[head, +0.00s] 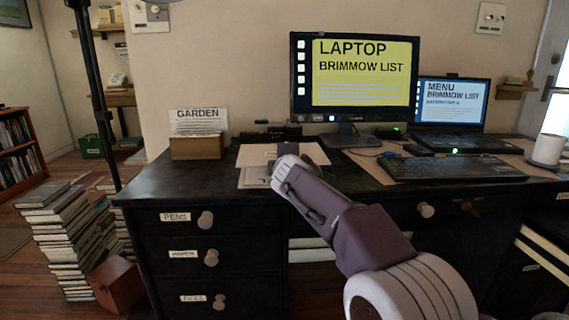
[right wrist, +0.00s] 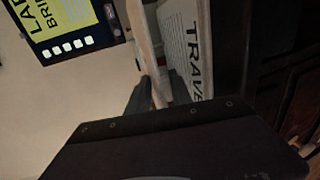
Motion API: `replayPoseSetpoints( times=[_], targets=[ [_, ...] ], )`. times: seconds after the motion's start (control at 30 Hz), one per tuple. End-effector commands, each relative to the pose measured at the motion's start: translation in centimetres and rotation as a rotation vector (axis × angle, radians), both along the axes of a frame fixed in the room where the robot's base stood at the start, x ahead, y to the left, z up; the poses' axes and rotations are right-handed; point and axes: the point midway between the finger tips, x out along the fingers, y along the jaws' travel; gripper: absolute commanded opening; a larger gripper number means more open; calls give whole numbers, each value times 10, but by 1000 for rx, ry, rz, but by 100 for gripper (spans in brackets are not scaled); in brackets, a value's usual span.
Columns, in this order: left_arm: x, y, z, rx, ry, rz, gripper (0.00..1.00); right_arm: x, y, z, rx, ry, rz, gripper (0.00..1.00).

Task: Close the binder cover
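The binder (head: 257,155) lies on the dark desk, left of the monitor, with a pale tan panel and a white sheet showing. In the right wrist view, a thin tan panel (right wrist: 147,45) shows edge-on beside a white page (right wrist: 189,45) lettered "TRAVE". My right gripper (right wrist: 158,82) is at the binder, its two dark fingers apart on either side of the panel's edge. A narrow gap seems to show beside the panel; firm contact is not clear. In the head view my right arm hides the gripper and part of the binder. My left gripper is not in view.
A monitor (head: 355,80), a laptop (head: 455,100) and a keyboard (head: 450,167) stand to the right, with a white mug (head: 548,150) at the far right. A box with a "GARDEN" card (head: 198,120) stands left. The desk's front left top is clear.

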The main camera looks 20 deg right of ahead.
Motion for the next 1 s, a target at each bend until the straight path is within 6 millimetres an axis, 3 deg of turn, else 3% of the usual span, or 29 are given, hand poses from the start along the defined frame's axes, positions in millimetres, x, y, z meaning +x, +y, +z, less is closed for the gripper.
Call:
replayPoseSetpoints(
  times=[0.23, 0.6, 1.0],
  targets=[
    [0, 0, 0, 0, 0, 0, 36, -9, 3, 5, -1, -5, 2, 25],
    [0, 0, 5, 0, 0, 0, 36, -77, 20, 23, -1, -2, 2, 25],
    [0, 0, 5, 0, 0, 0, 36, -85, 22, 23, 0, -1, 0, 25]
  ],
)
